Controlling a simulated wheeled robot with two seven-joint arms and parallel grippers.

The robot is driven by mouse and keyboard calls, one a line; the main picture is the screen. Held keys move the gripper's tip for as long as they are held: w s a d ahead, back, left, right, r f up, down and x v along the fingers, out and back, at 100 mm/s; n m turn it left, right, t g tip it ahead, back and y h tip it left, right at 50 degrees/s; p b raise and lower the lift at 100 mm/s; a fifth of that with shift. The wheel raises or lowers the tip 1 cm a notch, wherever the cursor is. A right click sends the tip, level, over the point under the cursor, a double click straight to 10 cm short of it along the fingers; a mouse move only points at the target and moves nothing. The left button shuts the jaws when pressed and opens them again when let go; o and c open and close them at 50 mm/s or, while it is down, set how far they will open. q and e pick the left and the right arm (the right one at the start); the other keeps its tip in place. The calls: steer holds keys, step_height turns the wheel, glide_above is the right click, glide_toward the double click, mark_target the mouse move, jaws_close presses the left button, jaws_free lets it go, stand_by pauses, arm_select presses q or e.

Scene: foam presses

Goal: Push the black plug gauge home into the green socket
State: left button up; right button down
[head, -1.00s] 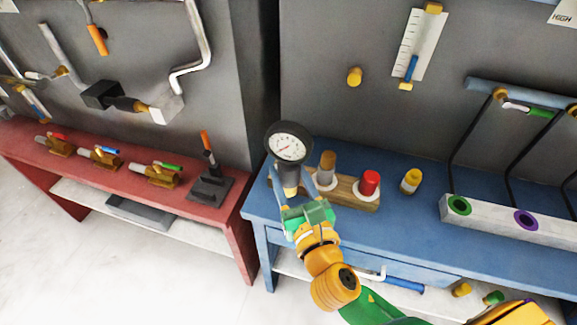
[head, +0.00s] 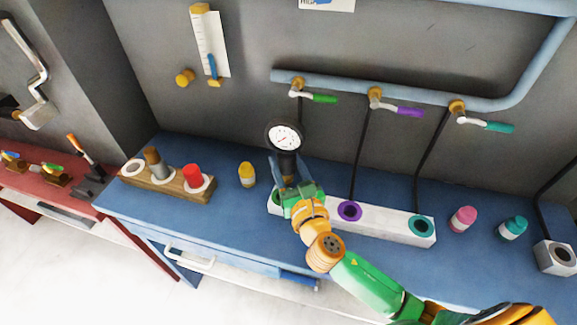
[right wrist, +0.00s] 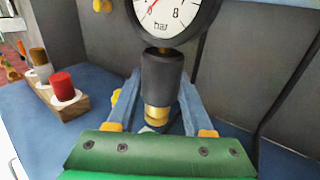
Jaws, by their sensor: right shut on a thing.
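The black plug gauge (head: 284,136) has a round white dial and a dark body with a brass lower end. It also shows in the right wrist view (right wrist: 162,85), upright between the two fingers. My right gripper (head: 287,172) is shut on its body and holds it over the left end of the white socket block (head: 385,226). The green socket (head: 274,198) is there, mostly hidden behind my gripper. I cannot tell whether the gauge's lower end touches the socket. My left gripper is not in view.
The block also has a purple socket (head: 349,211) and a teal socket (head: 421,226). A yellow-capped plug (head: 247,174) stands left of the gauge, beside a wooden rack (head: 170,189). Pink (head: 463,219) and teal (head: 513,227) plugs stand at right. Pipes with valves run along the wall behind.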

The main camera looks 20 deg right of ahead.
steer(key=shift+d, duration=0.1)
steer(key=shift+w+a, duration=0.35)
steer(key=shift+a, duration=0.45)
steer(key=shift+d+r+p, duration=0.1)
steer(key=shift+p, duration=0.25)
step_height(320, 180, down, 6)
steer(key=b, duration=0.5)
steer(key=shift+s+d, duration=0.1)
arm_select(q)
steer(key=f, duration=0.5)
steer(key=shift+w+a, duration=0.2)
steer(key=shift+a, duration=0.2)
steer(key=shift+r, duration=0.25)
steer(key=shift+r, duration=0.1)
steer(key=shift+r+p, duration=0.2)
steer(key=shift+p, duration=0.15)
